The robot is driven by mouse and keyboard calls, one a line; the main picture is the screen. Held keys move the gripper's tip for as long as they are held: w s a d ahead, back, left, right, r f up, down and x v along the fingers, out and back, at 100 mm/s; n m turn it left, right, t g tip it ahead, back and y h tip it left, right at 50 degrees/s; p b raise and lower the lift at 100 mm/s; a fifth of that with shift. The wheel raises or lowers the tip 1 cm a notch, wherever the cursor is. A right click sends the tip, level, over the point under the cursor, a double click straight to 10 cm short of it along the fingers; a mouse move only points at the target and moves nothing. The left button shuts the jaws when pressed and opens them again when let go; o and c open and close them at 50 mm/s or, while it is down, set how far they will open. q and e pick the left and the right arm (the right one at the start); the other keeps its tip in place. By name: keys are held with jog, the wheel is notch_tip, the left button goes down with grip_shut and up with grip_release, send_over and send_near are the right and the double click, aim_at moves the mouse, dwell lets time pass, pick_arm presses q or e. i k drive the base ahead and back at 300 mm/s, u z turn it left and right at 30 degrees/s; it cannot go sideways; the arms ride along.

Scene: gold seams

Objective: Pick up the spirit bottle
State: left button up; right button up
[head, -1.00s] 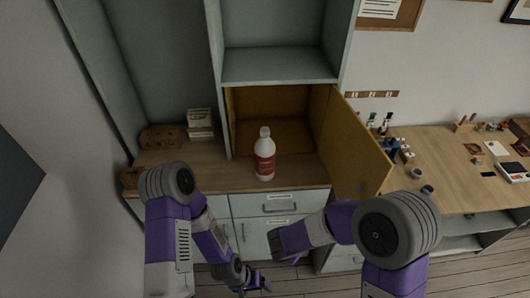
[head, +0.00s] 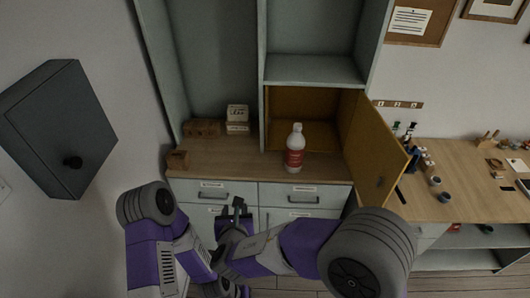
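The spirit bottle (head: 295,150) is white with a red label and a white cap. It stands upright on the wooden counter, in front of the open yellow-lined cupboard. My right arm reaches across to the left, and its dark gripper (head: 236,211) appears in front of the drawers, below and to the left of the bottle and apart from it. The gap between its fingers is not clear. My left arm hangs at the lower left. Its gripper (head: 228,289) is low at the bottom edge, partly hidden, and its fingers cannot be made out. Neither gripper touches the bottle.
The open cupboard door (head: 380,148) swings out right of the bottle. Brown blocks (head: 203,128) and a small pale stack (head: 237,119) sit on the counter to the left. A wooden desk (head: 455,205) with small items is at right. The counter around the bottle is clear.

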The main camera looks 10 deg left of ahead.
aim_at(296, 144)
jog(key=u, duration=0.45)
jog(key=i, duration=1.3)
jog(key=z, duration=1.45)
